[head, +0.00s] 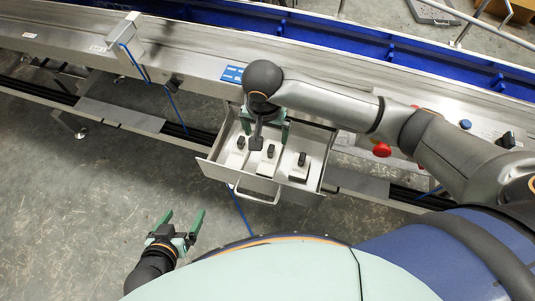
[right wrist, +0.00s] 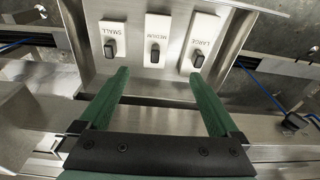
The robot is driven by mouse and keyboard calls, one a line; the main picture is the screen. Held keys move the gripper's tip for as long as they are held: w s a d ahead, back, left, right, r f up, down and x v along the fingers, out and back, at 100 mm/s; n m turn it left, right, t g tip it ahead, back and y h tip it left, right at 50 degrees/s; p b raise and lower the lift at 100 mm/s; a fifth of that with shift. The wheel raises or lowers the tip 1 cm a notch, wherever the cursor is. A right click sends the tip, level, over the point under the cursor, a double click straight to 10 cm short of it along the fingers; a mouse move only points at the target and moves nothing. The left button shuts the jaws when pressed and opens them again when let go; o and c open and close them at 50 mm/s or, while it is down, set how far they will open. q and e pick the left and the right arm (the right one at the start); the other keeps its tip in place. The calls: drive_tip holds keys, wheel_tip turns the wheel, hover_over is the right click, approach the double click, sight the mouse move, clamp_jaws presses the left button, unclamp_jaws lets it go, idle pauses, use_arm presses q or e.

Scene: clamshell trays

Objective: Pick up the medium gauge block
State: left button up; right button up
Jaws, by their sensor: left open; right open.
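An open metal drawer (head: 212,168) holds three pale blocks with black knobs. In the right wrist view their labels read SMALL, MEDIUM and LARGE. The medium gauge block (right wrist: 157,54) is the middle one; it also shows in the head view (head: 267,167). The small block (right wrist: 112,30) and the large block (right wrist: 201,35) stand either side of it. My right gripper (right wrist: 157,74) is open and empty, its green fingers apart and pointing toward the medium block's side of the drawer. In the head view it (head: 265,128) is over the drawer's back part, partly hidden by my arm. My left gripper (head: 182,226) is open and empty above the floor.
The drawer's handle (head: 257,196) faces the front. A long metal conveyor (head: 190,48) with a blue bed runs behind. A red button (head: 381,150) and a blue knob (head: 465,124) are at the right. The floor (head: 75,200) at left is clear.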

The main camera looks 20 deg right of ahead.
sight(270, 152)
drive_tip(key=f, duration=0.2)
drive_tip(key=f+b, duration=0.1)
drive_tip(key=f, duration=0.1)
drive_tip(key=w+d+f+b, duration=0.1)
drive_tip(key=f, duration=0.2)
drive_tip(key=f+b, duration=0.1)
drive_tip(key=f, duration=0.1)
drive_tip(key=f+b, duration=0.1)
drive_tip(key=f, duration=0.1)
drive_tip(key=shift+s+d+f, duration=0.15)
drive_tip(key=shift+s+f, duration=0.05)
drive_tip(key=shift+f, duration=0.45)
drive_tip(key=shift+c, duration=0.2)
drive_tip(key=shift+c, duration=0.7)
clamp_jaws()
